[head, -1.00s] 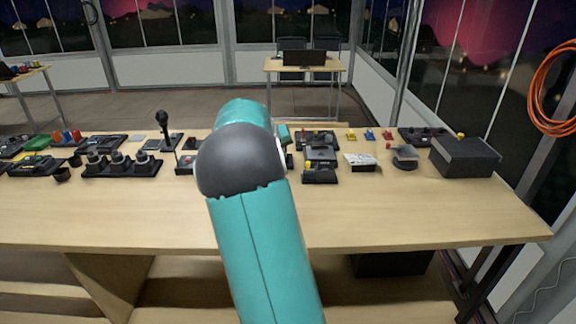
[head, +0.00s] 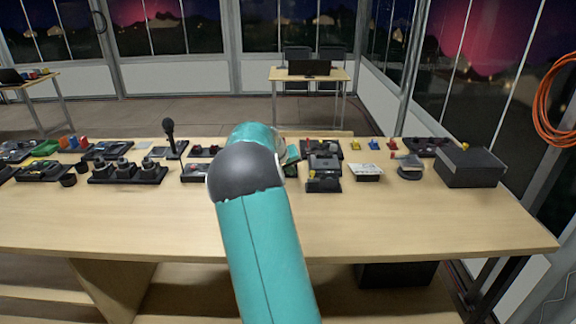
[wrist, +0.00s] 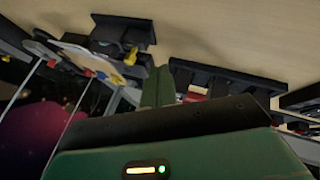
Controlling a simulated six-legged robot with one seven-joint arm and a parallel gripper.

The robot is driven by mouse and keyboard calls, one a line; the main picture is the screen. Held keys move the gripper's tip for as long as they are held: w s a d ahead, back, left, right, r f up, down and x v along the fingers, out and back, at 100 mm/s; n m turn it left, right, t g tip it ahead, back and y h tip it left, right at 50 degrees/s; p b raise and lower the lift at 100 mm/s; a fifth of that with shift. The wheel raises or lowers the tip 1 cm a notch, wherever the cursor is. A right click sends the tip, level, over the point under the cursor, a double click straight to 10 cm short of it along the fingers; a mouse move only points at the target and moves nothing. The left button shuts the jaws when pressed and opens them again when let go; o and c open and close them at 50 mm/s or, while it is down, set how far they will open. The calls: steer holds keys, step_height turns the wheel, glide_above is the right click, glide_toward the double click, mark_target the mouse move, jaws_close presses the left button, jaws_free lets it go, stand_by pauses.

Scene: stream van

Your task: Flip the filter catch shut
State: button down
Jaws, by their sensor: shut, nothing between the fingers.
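My gripper (wrist: 158,86) is shut and empty in the wrist view, with its narrow green fingers together. In the head view my arm hides most of it. A dark unit with a small yellow part (wrist: 130,57) is left of the fingertips in the wrist view, apart from them in the picture. In the head view a dark stepped unit (head: 324,165) stands just right of my gripper, on the bench. I cannot tell for sure which part is the filter catch, or whether it is open. Contact with the fingers cannot be made out.
The wooden bench (head: 400,225) has a clear front strip. A microphone (head: 169,135) and a row of dark knobs (head: 125,169) stand to the left. A white-topped block (head: 368,172), a round dark piece (head: 410,168) and a large black box (head: 469,167) stand to the right.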

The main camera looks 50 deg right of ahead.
mark_target(312, 175)
steer(key=x, duration=0.3)
steer(key=shift+d+f, duration=0.2)
steer(key=shift+f, duration=0.05)
steer(key=s+d, duration=0.1)
steer(key=d, duration=0.2)
steer(key=shift+s+f, duration=0.1)
steer(key=shift+s, duration=0.25)
steer(key=shift+d, duration=0.25)
steer(key=shift+s, duration=0.1)
steer(key=shift+s+d, duration=0.65)
steer(key=shift+s, duration=0.05)
steer(key=shift+a, duration=0.1)
